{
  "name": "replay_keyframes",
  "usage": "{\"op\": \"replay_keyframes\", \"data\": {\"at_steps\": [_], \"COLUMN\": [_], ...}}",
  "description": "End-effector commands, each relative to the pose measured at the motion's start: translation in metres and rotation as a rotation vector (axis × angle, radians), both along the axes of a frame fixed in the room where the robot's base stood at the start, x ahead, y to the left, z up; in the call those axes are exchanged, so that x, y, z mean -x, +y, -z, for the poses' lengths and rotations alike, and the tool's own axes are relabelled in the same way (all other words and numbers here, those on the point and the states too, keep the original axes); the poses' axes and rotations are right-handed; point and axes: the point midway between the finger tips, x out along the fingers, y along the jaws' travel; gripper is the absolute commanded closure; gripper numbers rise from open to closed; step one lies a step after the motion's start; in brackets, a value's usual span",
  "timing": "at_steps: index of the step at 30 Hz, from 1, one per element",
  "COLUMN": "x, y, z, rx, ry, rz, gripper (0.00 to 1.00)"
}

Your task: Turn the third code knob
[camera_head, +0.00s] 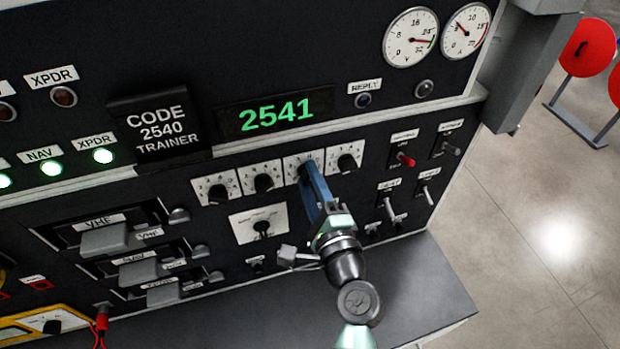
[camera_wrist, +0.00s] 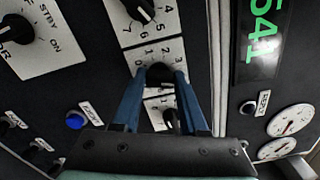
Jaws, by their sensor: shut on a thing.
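Four code knobs stand in a row on white dial plates in the head view. The first (camera_head: 217,192), second (camera_head: 264,183) and fourth (camera_head: 347,163) are uncovered. The third code knob's dial plate (camera_head: 291,164) shows beside my gripper (camera_head: 307,172), whose blue fingers hide most of the knob. In the wrist view the third knob (camera_wrist: 160,74) is black and sits between the fingertips of my gripper (camera_wrist: 160,80), which is shut on it. The fourth knob (camera_wrist: 170,120) shows between the fingers, partly hidden. The green display (camera_head: 276,116) reads 2541. A placard (camera_head: 161,133) reads "CODE 2540 TRAINER".
A larger dial plate (camera_head: 260,223) with its own knob lies below the row. Toggle switches (camera_head: 406,159) stand to the right, and grey handled modules (camera_head: 106,239) to the left. A grey ledge (camera_head: 260,307) runs below the panel.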

Motion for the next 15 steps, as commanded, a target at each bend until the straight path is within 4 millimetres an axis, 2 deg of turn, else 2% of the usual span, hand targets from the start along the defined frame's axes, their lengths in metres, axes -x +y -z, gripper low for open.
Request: {"op": "replay_keyframes", "data": {"at_steps": [13,14,15], "x": [0.0004,0.0004,0.0004], "y": [-0.0002,-0.0002,-0.0002], "z": [0.0014,0.0014,0.0013], "rx": [-0.010,-0.010,-0.009], "ry": [0.006,0.006,0.005], "rz": [0.000,0.000,0.000], "gripper": [1.00,0.56,0.49]}}
